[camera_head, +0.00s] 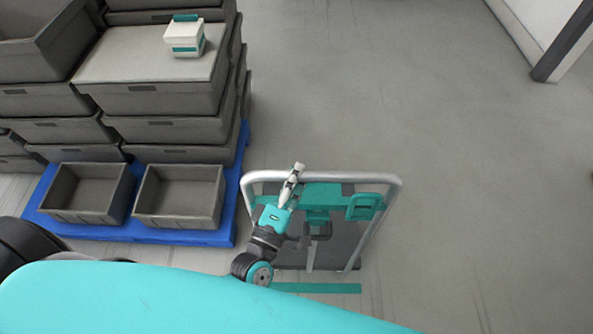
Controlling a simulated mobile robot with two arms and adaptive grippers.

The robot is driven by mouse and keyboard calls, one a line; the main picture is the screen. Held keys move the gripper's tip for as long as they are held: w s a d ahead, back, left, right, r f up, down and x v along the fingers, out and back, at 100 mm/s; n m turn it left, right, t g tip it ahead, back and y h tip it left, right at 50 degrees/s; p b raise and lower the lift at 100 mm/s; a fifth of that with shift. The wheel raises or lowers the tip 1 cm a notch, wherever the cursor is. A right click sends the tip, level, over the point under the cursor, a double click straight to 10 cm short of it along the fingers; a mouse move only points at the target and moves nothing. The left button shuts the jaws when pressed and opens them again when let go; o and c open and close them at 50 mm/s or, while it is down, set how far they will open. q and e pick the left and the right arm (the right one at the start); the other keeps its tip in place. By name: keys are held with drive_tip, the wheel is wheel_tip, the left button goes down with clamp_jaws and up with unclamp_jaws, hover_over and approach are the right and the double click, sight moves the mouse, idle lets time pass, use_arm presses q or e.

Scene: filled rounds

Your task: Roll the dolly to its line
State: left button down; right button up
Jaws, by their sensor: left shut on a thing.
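The dolly (345,248) stands on the grey floor just in front of me, with a tall silver tube handle (330,176) and a teal panel under its top bar. My left gripper (296,172) is shut on the handle's top bar, left of its middle. My left arm hides part of the dolly's left side. A teal line (316,288) lies on the floor at the dolly's near edge, partly hidden by my arm and my teal body. My right gripper is not in view.
A blue pallet (180,236) stands close to the dolly's left, bearing stacked grey crates (170,130) and two open empty crates (180,196) in front. A white and teal box (184,38) sits on the stack. A dark post (563,42) stands far right. The floor right of the dolly is clear.

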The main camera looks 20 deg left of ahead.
use_arm(q)
drive_tip(key=shift+s+d+f, duration=0.15)
drive_tip(key=shift+f, duration=0.05)
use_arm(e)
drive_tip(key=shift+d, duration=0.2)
use_arm(q)
drive_tip(key=c, duration=1.3)
unclamp_jaws()
drive_tip(key=shift+s, duration=0.1)
drive_tip(key=shift+o, duration=1.1)
drive_tip(key=shift+s+r, duration=0.1)
drive_tip(key=shift+r, duration=0.05)
drive_tip(key=v, duration=1.2)
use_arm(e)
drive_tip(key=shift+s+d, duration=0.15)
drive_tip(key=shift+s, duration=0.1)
